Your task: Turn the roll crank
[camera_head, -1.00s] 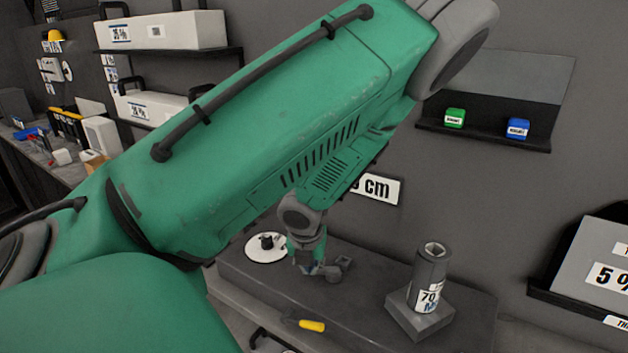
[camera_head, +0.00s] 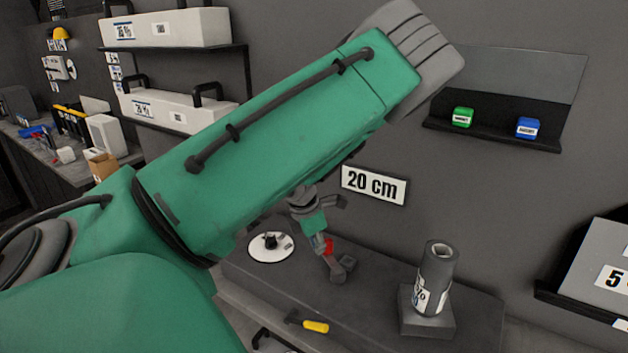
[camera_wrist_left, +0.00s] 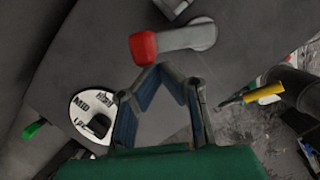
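The crank (camera_head: 334,268) is a grey arm with a red knob (camera_head: 329,247), on the dark bench in the head view. In the left wrist view the red knob (camera_wrist_left: 143,48) stands at the end of the crank's grey arm (camera_wrist_left: 188,37). My left gripper (camera_wrist_left: 159,70) is just below the knob there, with a gap between its blue pads that narrows toward the tips. Nothing shows between the pads; whether a tip touches the knob is unclear. The dark roll (camera_head: 436,275) stands upright on its square base, its label turned partly aside. My right gripper is not in view.
A white dial (camera_head: 270,247) marked MID and HIGH in the wrist view lies left of the crank. A yellow-handled tool (camera_head: 315,326) lies at the bench's front edge. A wall shelf holds a green box (camera_head: 462,117) and a blue box (camera_head: 527,128).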

